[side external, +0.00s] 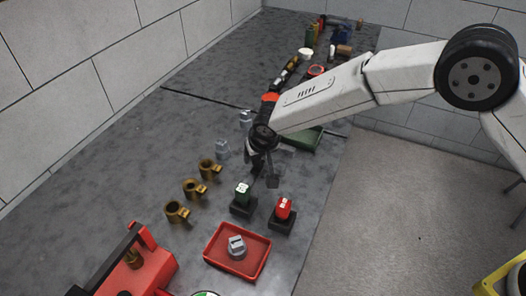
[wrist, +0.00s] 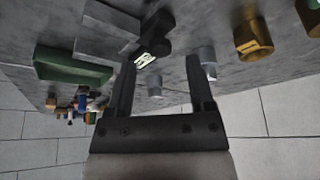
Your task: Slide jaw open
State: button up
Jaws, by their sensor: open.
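My gripper (side external: 264,172) hangs above the grey bench, a little behind the green-topped block as seen in the side view. In the wrist view my gripper (wrist: 163,65) has its two dark fingers spread, with bare bench and a small grey part (wrist: 155,86) showing between them. The green block (side external: 242,194) and the red block (side external: 284,208) each sit on a black base. A dark piece with a pale green label (wrist: 146,60) shows close to the left fingertip in the wrist view; I cannot tell whether they touch. No separate sliding jaw can be made out.
Several brass fittings (side external: 194,188) stand left of the blocks, with grey parts (side external: 222,150) behind them. A red tray (side external: 212,259) holds a grey part. A red machine (side external: 150,268) stands front left. A green tray (side external: 306,140) lies behind my gripper.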

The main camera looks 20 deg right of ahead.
jog(key=shift+v, duration=2.8)
jog(key=s+d+r, duration=0.2)
jog(key=s+d, duration=0.1)
jog(key=d, duration=0.7)
jog(key=s+d+r+g, duration=0.1)
jog(key=s+d+g, duration=0.1)
jog(key=s+d, duration=1.7)
jog(key=shift+s+r, duration=0.2)
jog(key=shift+s, duration=0.35)
